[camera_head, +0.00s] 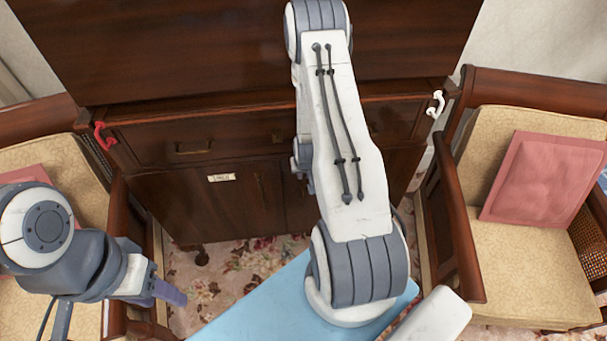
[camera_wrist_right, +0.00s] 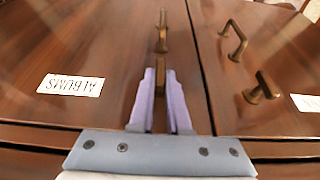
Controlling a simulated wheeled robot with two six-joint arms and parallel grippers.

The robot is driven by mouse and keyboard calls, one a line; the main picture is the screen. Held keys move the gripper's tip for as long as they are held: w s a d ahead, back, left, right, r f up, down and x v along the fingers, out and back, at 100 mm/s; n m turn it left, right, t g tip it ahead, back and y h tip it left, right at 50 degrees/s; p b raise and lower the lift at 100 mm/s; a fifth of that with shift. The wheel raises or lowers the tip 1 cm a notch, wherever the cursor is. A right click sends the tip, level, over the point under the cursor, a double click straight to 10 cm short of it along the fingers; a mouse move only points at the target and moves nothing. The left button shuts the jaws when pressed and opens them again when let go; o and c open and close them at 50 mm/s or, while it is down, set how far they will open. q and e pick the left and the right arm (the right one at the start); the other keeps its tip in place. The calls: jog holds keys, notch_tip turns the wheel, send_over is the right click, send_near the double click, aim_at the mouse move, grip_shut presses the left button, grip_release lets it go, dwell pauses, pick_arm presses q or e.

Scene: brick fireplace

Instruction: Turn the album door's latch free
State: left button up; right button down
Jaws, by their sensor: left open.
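The album door (camera_wrist_right: 100,45) is a dark wooden door with a white ALBUMS label (camera_wrist_right: 70,85), which looks upside down in the right wrist view. A small label on the cabinet's lower left door shows in the head view (camera_head: 221,177). The brass latch (camera_wrist_right: 161,68) stands at the door's edge, with a brass pull handle (camera_wrist_right: 161,30) beyond it. My right gripper (camera_wrist_right: 163,80) has its lilac fingers on both sides of the latch, with no clear gap. The arm hides it in the head view. My left gripper (camera_head: 168,293) is open and empty at lower left, away from the cabinet.
The neighbouring door has a brass handle (camera_wrist_right: 233,40), a second latch (camera_wrist_right: 262,88) and a label (camera_wrist_right: 306,102). Armchairs with pink cushions (camera_head: 543,180) flank the cabinet. A red hook (camera_head: 103,136) and white hook (camera_head: 435,103) sit at its ends. Flowered carpet (camera_head: 225,270) lies in front.

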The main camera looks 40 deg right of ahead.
jog(key=shift+d+r, duration=0.1)
dwell(0.3)
jog(key=shift+s+d+t+y+p, duration=0.1)
jog(key=shift+t+y+p, duration=0.3)
jog(key=shift+y+p, duration=0.35)
jog(key=shift+s+d+f+m+t+y+b, duration=0.1)
jog(key=shift+d+f+m+t+y+b, duration=0.15)
jog(key=shift+m+t+y+b, duration=1.05)
jog(key=shift+s+d+f+m+t+y+b, duration=0.15)
jog(key=shift+f+t+y+b, duration=0.25)
jog(key=shift+t+y+b, duration=1.95)
jog(key=shift+d+f+m+t+y+b, duration=0.25)
jog(key=shift+m+t+y+b, duration=0.5)
jog(key=shift+t+y+b, duration=1.05)
jog(key=shift+g+y, duration=0.3)
jog(key=shift+g, duration=0.05)
